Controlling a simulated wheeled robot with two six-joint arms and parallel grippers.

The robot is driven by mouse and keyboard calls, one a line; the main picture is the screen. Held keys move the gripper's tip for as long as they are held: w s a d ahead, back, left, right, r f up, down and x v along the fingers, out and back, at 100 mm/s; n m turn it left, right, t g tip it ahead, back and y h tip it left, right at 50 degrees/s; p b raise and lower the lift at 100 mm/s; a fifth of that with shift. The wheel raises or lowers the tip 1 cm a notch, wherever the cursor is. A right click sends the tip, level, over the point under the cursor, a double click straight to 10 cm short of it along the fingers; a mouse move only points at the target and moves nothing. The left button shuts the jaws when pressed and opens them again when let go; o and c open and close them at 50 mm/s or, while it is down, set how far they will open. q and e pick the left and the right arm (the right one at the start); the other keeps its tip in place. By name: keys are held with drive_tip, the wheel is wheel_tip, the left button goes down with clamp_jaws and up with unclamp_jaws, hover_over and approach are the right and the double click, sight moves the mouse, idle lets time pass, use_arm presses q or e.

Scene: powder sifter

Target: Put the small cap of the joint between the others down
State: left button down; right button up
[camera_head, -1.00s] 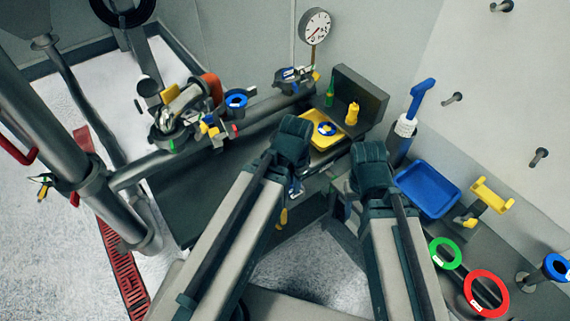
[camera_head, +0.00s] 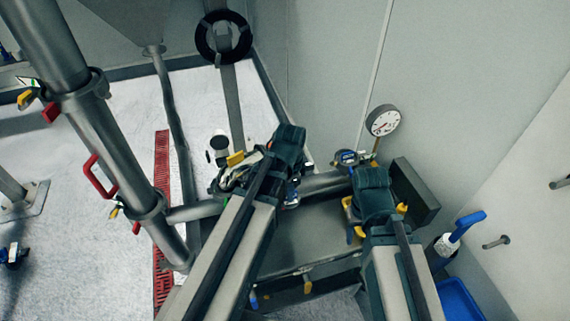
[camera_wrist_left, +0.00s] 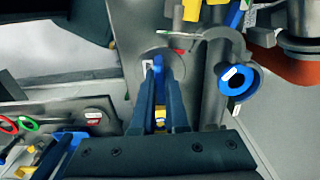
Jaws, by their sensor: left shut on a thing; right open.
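My left gripper (camera_head: 288,150) is over the workbench near the clutter on the pipe; its fingertips are hidden in the head view. In the left wrist view, its dark fingers (camera_wrist_left: 158,66) are shut on a small bright blue piece, mostly hidden between them. A grey round disc (camera_wrist_left: 177,62) with a white tag lies just beyond the fingertips; I cannot tell whether it belongs to the held piece. A blue ring (camera_wrist_left: 225,87) with a white label lies to the right, apart from the fingers. My right gripper (camera_head: 372,188) is open, above the right end of the bench.
The clutter of parts (camera_head: 232,178) is left of my left gripper. A gauge (camera_head: 383,121) stands behind the bench. A dark block (camera_head: 416,188) and a blue tray (camera_head: 458,300) are at the right. A steel pipe (camera_head: 95,125) with red handles rises at the left.

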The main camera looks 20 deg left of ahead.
use_arm(q)
drive_tip(key=shift+a, duration=0.1)
drive_tip(key=w+a+f+b, duration=0.1)
drive_tip(key=w, duration=0.4)
drive_tip(key=w+a+f+b, duration=0.1)
drive_tip(key=w+f+b, duration=0.1)
drive_tip(key=w, duration=0.3)
drive_tip(key=w+a+f+b, duration=0.1)
drive_tip(key=w+f+b, duration=0.1)
drive_tip(key=w, duration=0.3)
drive_tip(key=shift+w, duration=0.4)
drive_tip(key=shift+f+b, duration=0.35)
drive_tip(key=shift+b, duration=0.05)
drive_tip(key=c, duration=0.9)
unclamp_jaws()
drive_tip(key=shift+r, duration=0.1)
drive_tip(key=shift+r, duration=0.1)
